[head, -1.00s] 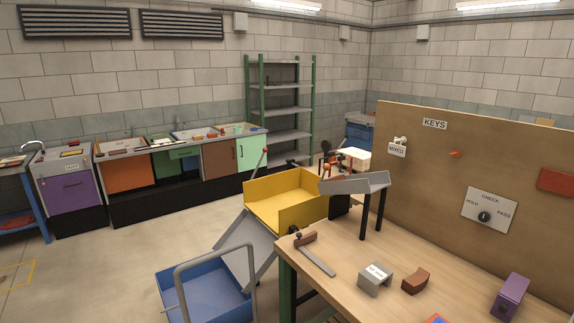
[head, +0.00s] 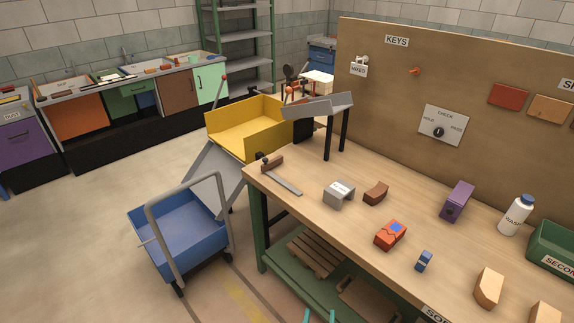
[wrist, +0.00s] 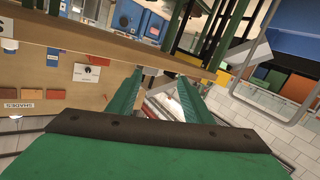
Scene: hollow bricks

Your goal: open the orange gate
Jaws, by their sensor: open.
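In the head view an orange front panel (head: 78,117) is set in the low counter along the back wall, far from me. It looks closed. Small orange-red parts (head: 291,92) also show by the grey chute (head: 318,106) at the bench's far end. I cannot tell which of these is the gate. My gripper (head: 320,317) barely shows at the bottom edge of the head view. In the wrist view its two green fingers (wrist: 157,97) stand apart with nothing between them. It is not near either orange thing.
A wooden workbench (head: 300,200) fills the right, with blocks, a clamp and a bottle (head: 515,215) on it. A tall brown board (head: 385,105) stands behind. A blue cart (head: 180,240) and a yellow hopper (head: 245,130) are left of the bench. Floor at left is clear.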

